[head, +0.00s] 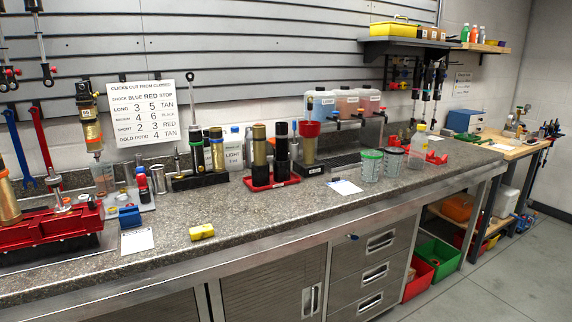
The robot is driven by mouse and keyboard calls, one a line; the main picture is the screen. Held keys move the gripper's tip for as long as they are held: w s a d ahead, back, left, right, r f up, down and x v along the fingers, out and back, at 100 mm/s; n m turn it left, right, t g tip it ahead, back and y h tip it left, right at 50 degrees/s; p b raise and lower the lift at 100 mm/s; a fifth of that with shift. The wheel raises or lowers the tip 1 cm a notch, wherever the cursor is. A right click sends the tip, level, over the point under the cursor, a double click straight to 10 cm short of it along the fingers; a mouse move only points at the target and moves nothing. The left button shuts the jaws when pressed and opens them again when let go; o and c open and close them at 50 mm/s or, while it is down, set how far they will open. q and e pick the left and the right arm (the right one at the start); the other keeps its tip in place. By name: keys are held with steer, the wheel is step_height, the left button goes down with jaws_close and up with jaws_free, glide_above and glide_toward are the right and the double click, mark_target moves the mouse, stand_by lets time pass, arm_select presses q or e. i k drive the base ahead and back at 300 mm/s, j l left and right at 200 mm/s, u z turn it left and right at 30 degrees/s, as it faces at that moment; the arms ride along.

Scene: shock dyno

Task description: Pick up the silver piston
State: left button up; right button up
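I cannot make out for certain which item is the silver piston. A small shiny silver cylinder (158,180) stands upright on the counter at the left, beside a small red, black-topped item (142,187). Another silver metal part (57,190) stands tilted at the red vise-like fixture (50,224) at the far left; its lower end is hard to separate from the fixture. Neither of my grippers is in the view.
Gold and black shock bodies stand in a red tray (270,182). Drink-like dispensers (345,103) stand behind. Wrenches (40,135) hang at the left.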

mark_target(48, 181)
steer(key=u, duration=1.3)
steer(key=i+u, duration=0.1)
steer(key=i, duration=0.05)
